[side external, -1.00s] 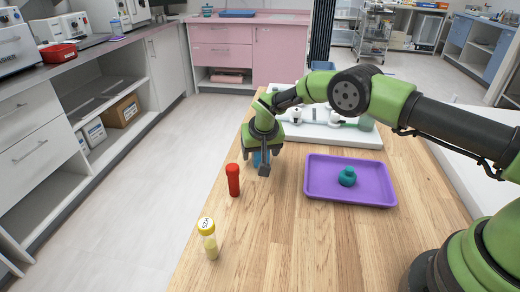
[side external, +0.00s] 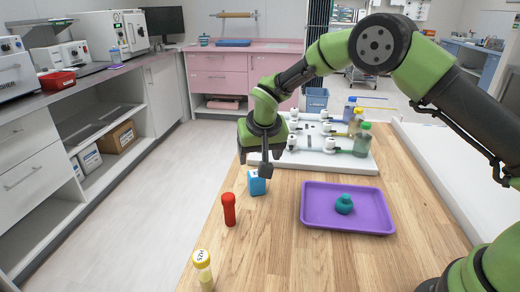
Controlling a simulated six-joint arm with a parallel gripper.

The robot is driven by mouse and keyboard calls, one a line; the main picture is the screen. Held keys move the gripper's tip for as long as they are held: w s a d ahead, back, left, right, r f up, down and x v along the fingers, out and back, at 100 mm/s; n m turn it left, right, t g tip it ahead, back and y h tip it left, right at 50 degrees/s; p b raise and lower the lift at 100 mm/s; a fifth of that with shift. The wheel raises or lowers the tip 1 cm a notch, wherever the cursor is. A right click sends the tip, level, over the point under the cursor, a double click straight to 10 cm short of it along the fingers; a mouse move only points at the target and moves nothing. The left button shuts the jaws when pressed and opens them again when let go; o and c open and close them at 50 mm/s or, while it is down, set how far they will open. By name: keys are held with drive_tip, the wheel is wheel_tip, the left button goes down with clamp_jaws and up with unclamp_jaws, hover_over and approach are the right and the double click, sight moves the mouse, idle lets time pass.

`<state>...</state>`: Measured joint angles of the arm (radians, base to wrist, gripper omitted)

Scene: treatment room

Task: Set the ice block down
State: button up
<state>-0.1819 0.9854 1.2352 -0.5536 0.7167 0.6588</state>
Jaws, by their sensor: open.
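The ice block (side external: 257,183) is a small blue cube with a pale marking. It stands on the wooden table (side external: 262,235) near the table's left edge, behind the red item. My gripper (side external: 255,168) is open above the block, its fingers pointing down. One dark finger overlaps the block's upper edge in the picture, and I cannot tell whether it touches it.
A purple tray (side external: 312,226) holding a teal object (side external: 344,204) lies to the right. A white board (side external: 366,167) with bottles lies behind.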

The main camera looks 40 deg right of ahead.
drive_tip(key=s+d+r+t+y, duration=0.1)
drive_tip(key=s+r, duration=0.5)
drive_tip(key=r, duration=0.2)
drive_tip(key=s+d+r+y, duration=0.1)
drive_tip(key=s+r, duration=0.5)
drive_tip(key=r, duration=0.3)
drive_tip(key=s+r+t+y, duration=0.1)
drive_tip(key=s+r+t, duration=0.1)
drive_tip(key=s, duration=1.7)
drive_tip(key=shift+s+r+y, duration=0.2)
drive_tip(key=shift+r+y, duration=0.05)
drive_tip(key=shift+y, duration=0.15)
